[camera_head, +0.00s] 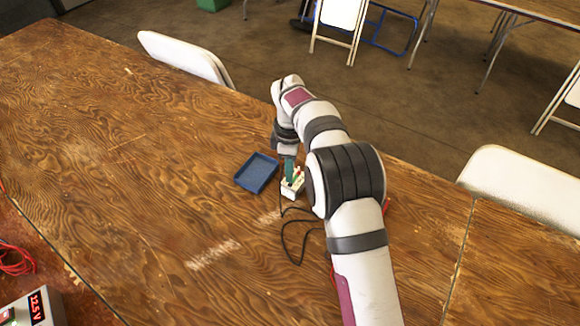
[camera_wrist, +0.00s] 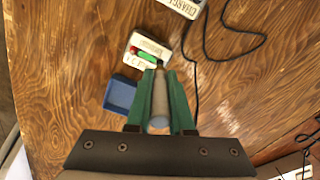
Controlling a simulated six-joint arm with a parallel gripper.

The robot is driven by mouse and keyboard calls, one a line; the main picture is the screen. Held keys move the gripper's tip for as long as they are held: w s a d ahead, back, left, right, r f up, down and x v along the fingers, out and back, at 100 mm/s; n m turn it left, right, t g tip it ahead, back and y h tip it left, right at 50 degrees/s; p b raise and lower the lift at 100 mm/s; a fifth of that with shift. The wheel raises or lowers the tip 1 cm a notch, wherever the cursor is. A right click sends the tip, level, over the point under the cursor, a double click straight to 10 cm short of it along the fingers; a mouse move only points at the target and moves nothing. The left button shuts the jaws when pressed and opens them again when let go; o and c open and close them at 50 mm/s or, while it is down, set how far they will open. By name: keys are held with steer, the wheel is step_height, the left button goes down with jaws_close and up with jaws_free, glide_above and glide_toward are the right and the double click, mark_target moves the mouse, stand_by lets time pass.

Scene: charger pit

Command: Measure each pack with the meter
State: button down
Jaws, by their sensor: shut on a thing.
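In the head view my gripper (camera_head: 290,170) points down just above a small white box (camera_head: 291,191). The box holds small red, green and dark parts, and it also shows in the wrist view (camera_wrist: 138,41), beyond the cylinder's tip. I cannot tell whether the cylinder touches the box. A grey box with a red display reading 12.5V (camera_head: 37,306), possibly the meter, stands at the lower left.
A shallow blue tray (camera_head: 257,173) lies left of the white box and looks empty. A white block lettered CHARGE (camera_wrist: 182,4) is at the wrist view's top edge. A black cable (camera_head: 284,245) loops over the table. The wooden table (camera_head: 130,150) is clear to the left.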

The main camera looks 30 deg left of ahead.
steer(key=shift+f, duration=0.65)
stand_by(0.8)
steer(key=shift+c, duration=2)
jaws_free()
steer(key=shift+r, duration=3.75)
